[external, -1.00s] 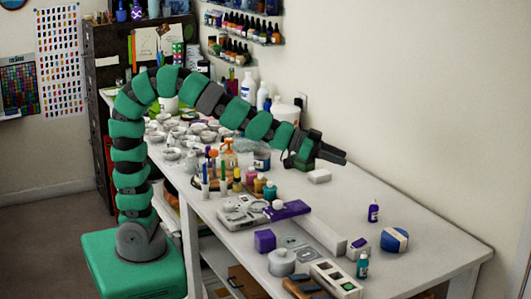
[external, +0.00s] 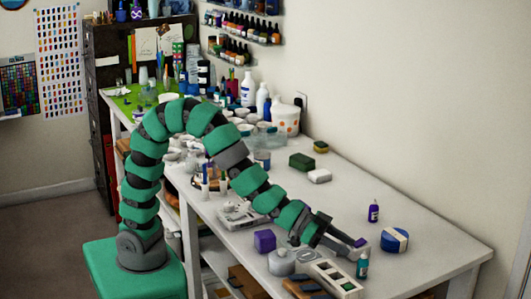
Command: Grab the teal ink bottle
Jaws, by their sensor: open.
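The teal ink bottle (external: 362,266) stands upright near the front edge of the white table, at the right end of a white compartment tray. It has a dark cap and a pale label. My gripper (external: 355,246) is open and empty, with its fingers pointing right and down. In the picture the fingers lie just above and behind the bottle's cap. I cannot tell the exact gap from this angle, but the bottle does not sit between the fingers.
A purple bottle (external: 374,212) and a round blue item with a pale band (external: 395,240) stand to the right. A purple cube (external: 265,241), a grey lidded jar (external: 281,263) and the compartment tray (external: 322,268) are left of the bottle. The table's right end is clear.

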